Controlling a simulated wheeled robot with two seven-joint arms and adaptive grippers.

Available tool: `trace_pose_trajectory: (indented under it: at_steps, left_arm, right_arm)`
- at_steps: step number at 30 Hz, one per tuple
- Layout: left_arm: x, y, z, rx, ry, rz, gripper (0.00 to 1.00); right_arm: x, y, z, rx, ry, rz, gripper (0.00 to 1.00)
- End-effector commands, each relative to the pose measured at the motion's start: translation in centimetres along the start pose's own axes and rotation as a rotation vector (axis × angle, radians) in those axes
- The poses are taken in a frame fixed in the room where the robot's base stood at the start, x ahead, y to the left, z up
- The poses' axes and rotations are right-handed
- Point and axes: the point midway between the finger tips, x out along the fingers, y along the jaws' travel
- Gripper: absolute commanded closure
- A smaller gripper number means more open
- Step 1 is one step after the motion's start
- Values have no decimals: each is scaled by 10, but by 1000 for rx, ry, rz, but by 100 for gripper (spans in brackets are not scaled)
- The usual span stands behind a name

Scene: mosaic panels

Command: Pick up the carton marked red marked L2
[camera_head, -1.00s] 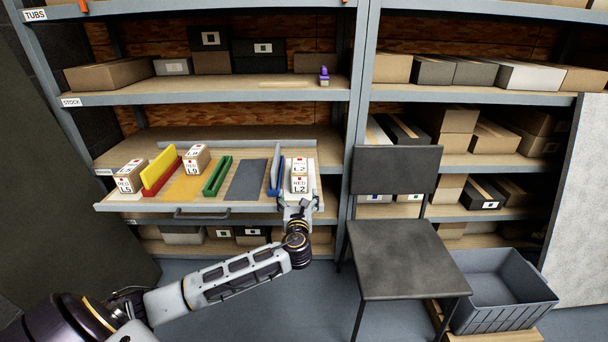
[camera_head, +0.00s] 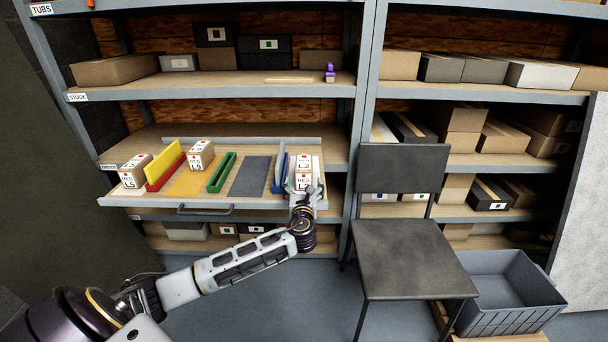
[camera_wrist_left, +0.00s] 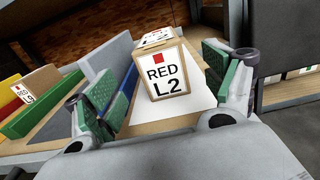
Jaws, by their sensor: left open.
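The carton marked RED L2 (camera_wrist_left: 164,76), tan with a white label and a red square, stands at the right end of the pull-out tray in the head view (camera_head: 304,173). In the wrist view it stands on a white panel between the green-padded fingers of my left gripper (camera_wrist_left: 160,95). The fingers are open, one on each side of it, with gaps. In the head view my left gripper (camera_head: 303,192) is at the carton's front and partly hides it. Another carton stands behind it. My right gripper is not in view.
A blue divider (camera_head: 279,168) stands just left of the carton. Green (camera_head: 221,173), red and yellow (camera_head: 163,161) dividers and other cartons (camera_head: 201,154) share the tray (camera_head: 150,201). A black chair (camera_head: 410,255) and grey crate (camera_head: 507,291) stand to the right.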

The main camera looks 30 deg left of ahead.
Motion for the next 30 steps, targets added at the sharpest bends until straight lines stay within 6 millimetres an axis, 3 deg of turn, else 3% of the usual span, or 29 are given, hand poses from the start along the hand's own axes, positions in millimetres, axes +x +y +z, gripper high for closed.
trace_pose_trajectory:
  at_steps: [8, 13, 18, 30]
  left_arm:
    - [31, 0, -1, 0, 0, 1, 16]
    - [45, 0, -1, 0, 0, 1, 16]
    - [50, 0, 0, -1, 1, -1, 16]
    - [52, 0, 0, -1, 0, 0, 16]
  right_arm:
    - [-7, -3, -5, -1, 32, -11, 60]
    - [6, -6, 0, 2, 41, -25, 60]
    - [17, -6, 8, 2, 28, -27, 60]
    - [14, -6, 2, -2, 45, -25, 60]
